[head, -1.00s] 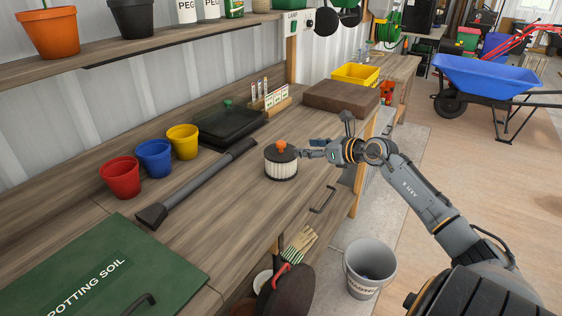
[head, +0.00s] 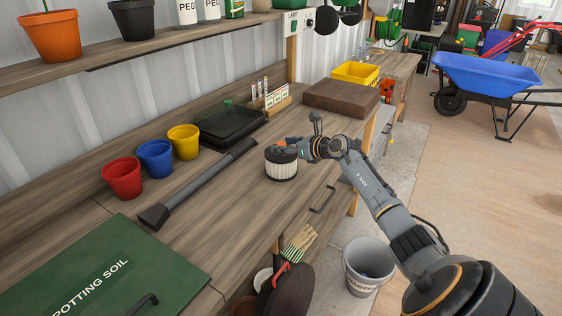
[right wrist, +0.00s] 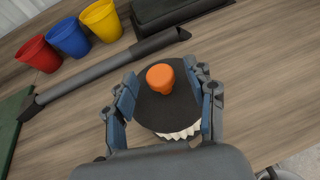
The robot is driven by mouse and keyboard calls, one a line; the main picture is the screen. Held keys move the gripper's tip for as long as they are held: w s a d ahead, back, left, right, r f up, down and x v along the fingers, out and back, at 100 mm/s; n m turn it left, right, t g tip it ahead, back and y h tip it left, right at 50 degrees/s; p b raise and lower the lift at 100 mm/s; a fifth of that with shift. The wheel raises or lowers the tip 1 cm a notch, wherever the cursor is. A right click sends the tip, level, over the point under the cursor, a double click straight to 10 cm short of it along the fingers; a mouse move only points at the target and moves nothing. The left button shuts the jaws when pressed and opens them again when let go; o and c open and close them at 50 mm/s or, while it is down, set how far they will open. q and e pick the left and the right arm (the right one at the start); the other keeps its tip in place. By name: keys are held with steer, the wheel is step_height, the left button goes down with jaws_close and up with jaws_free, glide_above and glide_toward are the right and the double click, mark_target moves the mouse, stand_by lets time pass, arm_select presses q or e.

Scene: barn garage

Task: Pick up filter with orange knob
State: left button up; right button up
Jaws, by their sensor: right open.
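The filter (head: 281,168) stands upright on the wooden bench, with a pale pleated side and a dark top. Its orange knob (right wrist: 160,78) shows clearly in the right wrist view, on the black lid (right wrist: 155,105). My right gripper (head: 290,146) is at the knob in the head view and partly covers it. In the right wrist view my right gripper (right wrist: 168,92) is open, with one finger on each side of the knob and a gap to it on both sides. I cannot tell the exact height of the fingertips over the lid. My left gripper is not in view.
A dark vacuum wand (head: 200,183) lies left of the filter. Red (head: 122,178), blue (head: 155,159) and yellow pots (head: 184,142) stand behind it. A black tray (head: 230,124) and a brown block (head: 341,97) sit farther back. The bench is clear close around the filter.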

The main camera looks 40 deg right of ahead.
jaws_close()
stand_by(0.5)
